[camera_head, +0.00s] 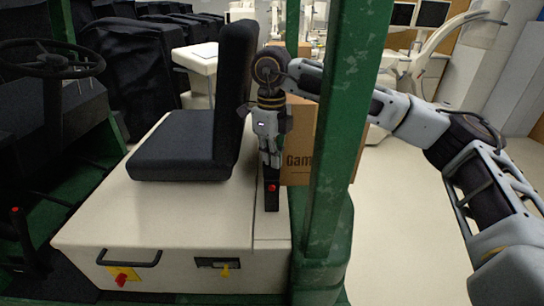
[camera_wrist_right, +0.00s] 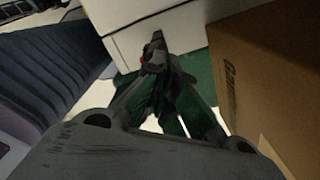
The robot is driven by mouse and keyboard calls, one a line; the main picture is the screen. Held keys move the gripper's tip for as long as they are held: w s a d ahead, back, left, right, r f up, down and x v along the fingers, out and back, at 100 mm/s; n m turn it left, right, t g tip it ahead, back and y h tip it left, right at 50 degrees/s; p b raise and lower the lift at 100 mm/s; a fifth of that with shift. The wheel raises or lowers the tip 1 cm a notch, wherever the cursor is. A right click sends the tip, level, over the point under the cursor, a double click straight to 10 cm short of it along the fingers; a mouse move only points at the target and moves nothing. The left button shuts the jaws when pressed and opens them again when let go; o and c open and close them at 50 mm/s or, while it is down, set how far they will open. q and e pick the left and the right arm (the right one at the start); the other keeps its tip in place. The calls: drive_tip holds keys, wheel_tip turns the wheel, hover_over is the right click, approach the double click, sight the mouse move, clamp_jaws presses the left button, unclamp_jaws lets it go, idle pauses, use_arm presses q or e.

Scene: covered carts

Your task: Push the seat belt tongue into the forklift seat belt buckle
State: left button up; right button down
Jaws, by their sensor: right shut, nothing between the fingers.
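The seat belt buckle (camera_head: 272,197) is a black upright block with a red button, standing on the pale seat base to the right of the black seat (camera_head: 185,145). My right gripper (camera_head: 271,164) points down just above the buckle, its fingers shut with nothing between them. Its fingertips are at or very near the buckle's top; I cannot tell whether they touch. In the wrist view the shut fingers (camera_wrist_right: 162,68) meet beside a dark piece with a bit of red, likely the buckle (camera_wrist_right: 157,38). I cannot make out the tongue, perhaps hidden by the fingers. My left gripper is not in view.
A green post (camera_head: 345,120) stands close to the right of my right gripper, in front of my forearm. A cardboard box (camera_head: 300,140) is behind it. The seat back (camera_head: 235,85) rises close on the left. A steering wheel (camera_head: 50,60) is at far left.

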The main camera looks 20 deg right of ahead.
drive_tip(key=shift+w+r+p, duration=0.1)
drive_tip(key=shift+r+p, duration=0.3)
drive_tip(key=shift+r, duration=0.8)
drive_tip(key=shift+r+p, duration=0.15)
drive_tip(key=shift+p, duration=0.15)
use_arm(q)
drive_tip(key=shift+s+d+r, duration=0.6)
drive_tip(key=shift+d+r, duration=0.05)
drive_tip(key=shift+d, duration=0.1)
use_arm(e)
drive_tip(key=shift+r, duration=0.75)
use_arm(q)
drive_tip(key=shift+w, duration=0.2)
use_arm(e)
wheel_tip(320, 180, up, 10)
drive_tip(key=shift+r, duration=0.2)
